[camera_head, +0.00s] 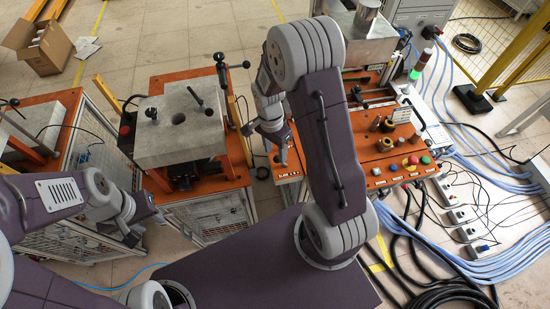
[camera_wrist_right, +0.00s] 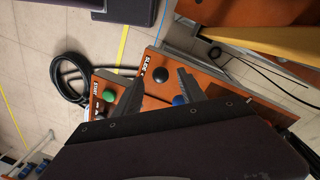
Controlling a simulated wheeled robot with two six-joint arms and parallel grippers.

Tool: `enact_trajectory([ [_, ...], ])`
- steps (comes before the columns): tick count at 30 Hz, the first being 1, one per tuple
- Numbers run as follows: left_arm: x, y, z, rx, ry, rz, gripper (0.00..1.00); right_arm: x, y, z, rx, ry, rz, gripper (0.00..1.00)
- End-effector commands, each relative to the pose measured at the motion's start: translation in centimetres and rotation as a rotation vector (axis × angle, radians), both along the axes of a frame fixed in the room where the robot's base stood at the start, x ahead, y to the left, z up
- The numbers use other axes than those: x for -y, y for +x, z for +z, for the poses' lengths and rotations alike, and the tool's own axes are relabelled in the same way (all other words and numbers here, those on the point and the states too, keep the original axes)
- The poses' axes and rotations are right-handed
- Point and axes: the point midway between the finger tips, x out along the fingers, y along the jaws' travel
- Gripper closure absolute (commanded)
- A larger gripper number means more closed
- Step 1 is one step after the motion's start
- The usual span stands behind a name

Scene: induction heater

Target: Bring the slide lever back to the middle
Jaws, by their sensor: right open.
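In the right wrist view, a round black knob (camera_wrist_right: 161,75) on the orange panel (camera_wrist_right: 205,101) sits beside the SLIDE label; it appears to be the slide lever's top. My right gripper (camera_wrist_right: 164,82) is open, its two dark fingers on either side of the knob in the picture. I cannot tell whether they touch it. My right gripper (camera_head: 279,148) also shows in the head view, over the left end of the orange control table (camera_head: 289,178). I cannot make out the lever there. My left gripper (camera_head: 138,224) hangs at the lower left, away from the panel; its opening is unclear.
A green button (camera_wrist_right: 110,95) and a blue button (camera_wrist_right: 179,100) flank the knob. In the head view, red emergency and other buttons (camera_head: 413,161) stand at the panel's right. A press block (camera_head: 178,130) stands left of my right gripper. Cables (camera_head: 450,235) cover the right floor.

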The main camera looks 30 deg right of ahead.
Motion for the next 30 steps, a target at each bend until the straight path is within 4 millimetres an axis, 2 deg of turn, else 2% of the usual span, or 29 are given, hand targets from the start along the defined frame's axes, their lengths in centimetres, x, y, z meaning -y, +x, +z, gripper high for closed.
enact_trajectory([
  [3, 0.0, 0.0, 0.5, 0.0, 0.0, 0.0, 0.64, 0.1, -0.4, -2.4, -0.006, 0.0, 0.001, 0.52],
  [7, 0.0, 0.0, 0.7, 0.0, 0.0, 0.0, 0.64, 0.2, -0.5, -4.2, -0.003, 0.0, 0.001, 0.52],
  [11, 0.0, 0.0, 0.7, 0.0, 0.0, 0.0, 0.64, 0.2, -0.5, -5.0, -0.001, 0.0, 0.0, 0.52],
  [17, 0.0, 0.0, 0.7, 0.0, 0.0, 0.0, 0.64, 0.2, -0.5, -5.1, 0.001, 0.0, 0.001, 0.52],
  [18, 0.0, 0.0, 0.7, 0.0, 0.0, 0.0, 0.64, 0.2, -0.5, -5.1, 0.001, 0.0, 0.001, 0.58],
  [21, 0.0, 0.0, 0.7, 0.0, 0.0, 0.0, 0.64, 0.2, -0.5, -5.1, 0.001, 0.0, 0.001, 0.86],
  [23, 0.0, 0.0, 0.7, 0.0, 0.0, 0.0, 0.64, 0.2, -0.5, -5.1, 0.002, 0.0, 0.001, 1.0],
  [30, 0.0, 0.0, 0.7, 0.0, 0.0, 0.0, 0.64, 0.2, -0.5, -5.1, 0.003, -0.001, 0.002, 1.0],
])
